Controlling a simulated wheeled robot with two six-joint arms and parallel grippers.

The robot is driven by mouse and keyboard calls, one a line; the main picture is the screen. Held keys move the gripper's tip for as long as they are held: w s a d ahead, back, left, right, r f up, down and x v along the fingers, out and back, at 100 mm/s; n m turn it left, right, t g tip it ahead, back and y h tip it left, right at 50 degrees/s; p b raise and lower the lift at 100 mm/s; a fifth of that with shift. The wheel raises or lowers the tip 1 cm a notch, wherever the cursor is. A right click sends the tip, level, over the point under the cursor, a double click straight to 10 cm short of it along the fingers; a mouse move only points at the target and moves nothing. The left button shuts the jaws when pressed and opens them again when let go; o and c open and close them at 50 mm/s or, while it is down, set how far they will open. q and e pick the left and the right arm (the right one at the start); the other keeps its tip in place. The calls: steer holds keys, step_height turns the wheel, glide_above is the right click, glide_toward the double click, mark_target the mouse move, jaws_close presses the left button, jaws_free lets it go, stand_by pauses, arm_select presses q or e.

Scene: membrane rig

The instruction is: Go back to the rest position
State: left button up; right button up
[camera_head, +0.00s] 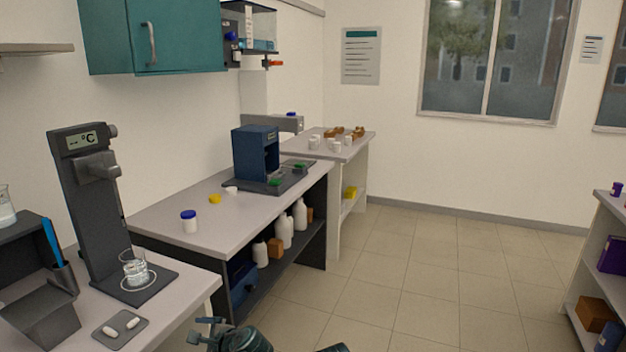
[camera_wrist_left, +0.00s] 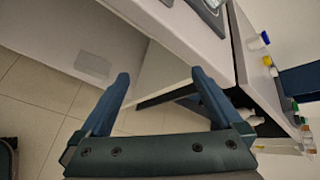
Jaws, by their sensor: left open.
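My left gripper (camera_head: 203,331) shows at the bottom of the head view, low in front of the benches. In the left wrist view its two blue fingers (camera_wrist_left: 161,76) are spread wide with nothing between them. Pale floor and bench sides lie beyond them. My right gripper is not in view; only a small dark piece shows at the bottom edge, and I cannot tell what it is.
The near bench carries a heating stand (camera_head: 84,200), a glass beaker (camera_head: 137,271) and a small grey tray (camera_head: 120,329). The middle bench (camera_head: 170,245) holds a blue-lidded jar (camera_head: 189,221) and a blue device (camera_head: 256,153). Shelves (camera_head: 600,265) stand at right. The tiled floor (camera_head: 420,280) is clear.

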arm_select(q)
steer(key=s+d+f+n+g+h+p, duration=0.2)
steer(key=s+d+n+g+h+p, duration=0.1)
steer(key=s+d, duration=0.4)
steer(key=s+d+f+n+g+h+p, duration=0.2)
steer(key=s+d+n, duration=0.6)
steer(key=d, duration=0.6)
steer(key=g+h+p, duration=0.1)
steer(key=g+h, duration=0.1)
steer(key=h, duration=0.1)
steer(key=shift+d+h, duration=0.2)
steer(key=shift+h, duration=0.1)
